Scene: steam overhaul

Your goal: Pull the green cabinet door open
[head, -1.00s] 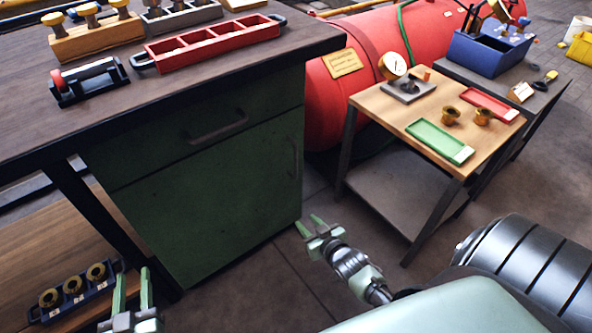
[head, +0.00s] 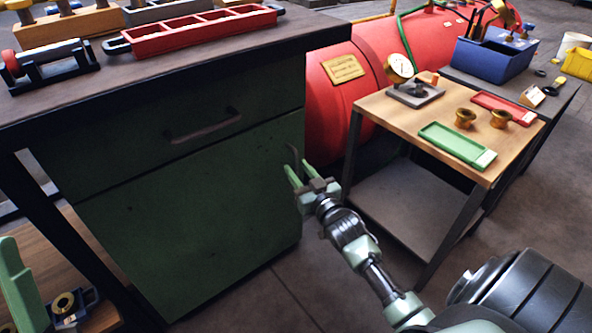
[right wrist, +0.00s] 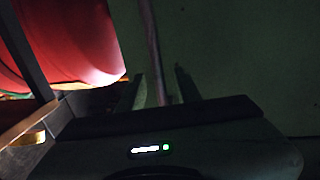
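The green cabinet door (head: 190,220) is shut, flush under the drawer front. Its upright bar handle (head: 292,156) is near the door's right edge, partly hidden by my right gripper. My right gripper (head: 298,174) is at the handle with its two green fingers apart. In the right wrist view the handle (right wrist: 153,45) runs down between the two dark fingertips (right wrist: 162,85), with a gap visible to the right finger; contact on the left is unclear. A green part of my left gripper (head: 20,285) shows at the lower left; its fingertips cannot be told apart.
The dark worktop (head: 190,75) overhangs the cabinet. A drawer handle (head: 203,130) sits above the door. A red tank (head: 335,110) and a wooden-topped cart (head: 400,115) stand to the right. Bare floor (head: 270,300) lies before the door.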

